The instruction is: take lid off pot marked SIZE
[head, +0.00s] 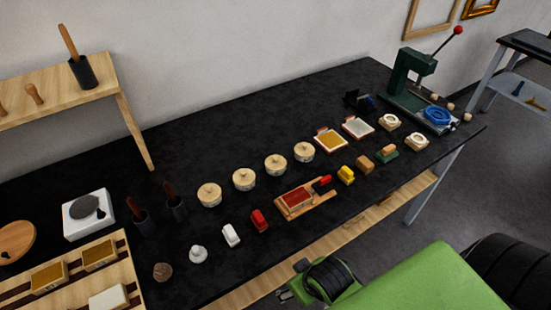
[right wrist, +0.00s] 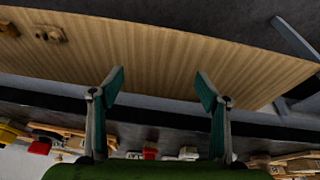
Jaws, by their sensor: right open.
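Several round cream pots with lids and small knobs stand in a slanted row on the black table: a first pot (head: 209,195), a second pot (head: 244,180), a third pot (head: 276,165) and a fourth pot (head: 304,152). All their lids are on. Any markings are too small to read, so I cannot tell which one says SIZE. My right gripper (head: 288,294) is low in front of the table's front edge, away from the pots. In the right wrist view its two fingers (right wrist: 161,84) are apart with nothing between them. My left gripper is out of view.
The black table (head: 160,290) holds small blocks, a red pad on a wooden board (head: 298,199), dark cups with handles (head: 140,217), a white scale (head: 88,214) and a green press (head: 410,80). A wooden shelf (right wrist: 150,50) runs beneath. The table behind the pots is clear.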

